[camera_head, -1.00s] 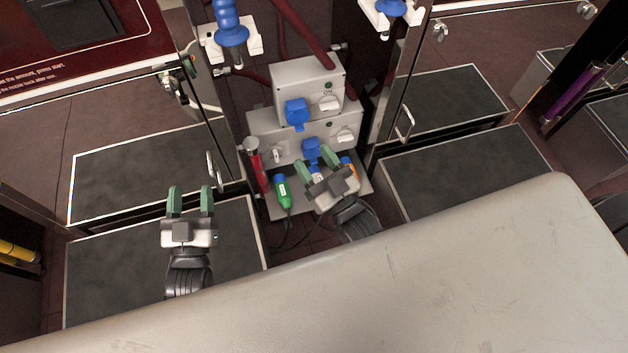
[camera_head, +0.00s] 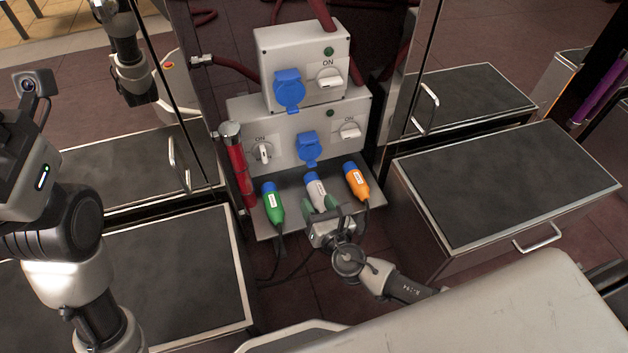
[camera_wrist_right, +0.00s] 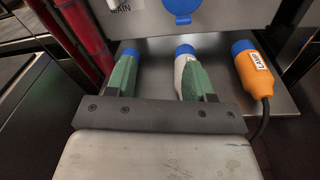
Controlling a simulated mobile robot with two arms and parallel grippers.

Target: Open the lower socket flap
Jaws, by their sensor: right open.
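The lower socket flap (camera_head: 308,150) is blue and sits on the front of the lower grey box (camera_head: 280,140); it looks shut over its socket. Its lower edge also shows at the top of the right wrist view (camera_wrist_right: 183,14). My right gripper (camera_head: 321,213) is open, below and in front of the flap, apart from it. In the right wrist view its green fingers (camera_wrist_right: 158,75) point toward the box, and the right finger partly covers the white plug (camera_wrist_right: 181,58). My left arm shows at the left edge, but its gripper is out of view.
Green (camera_head: 273,205), white (camera_head: 316,188) and orange (camera_head: 357,182) plugs lie on the grey shelf (camera_head: 294,198) below the box. A red cylinder (camera_head: 237,165) stands left of them. The upper blue flap (camera_head: 289,90) is on the upper box. Dark-topped drawers (camera_head: 500,185) flank the shelf.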

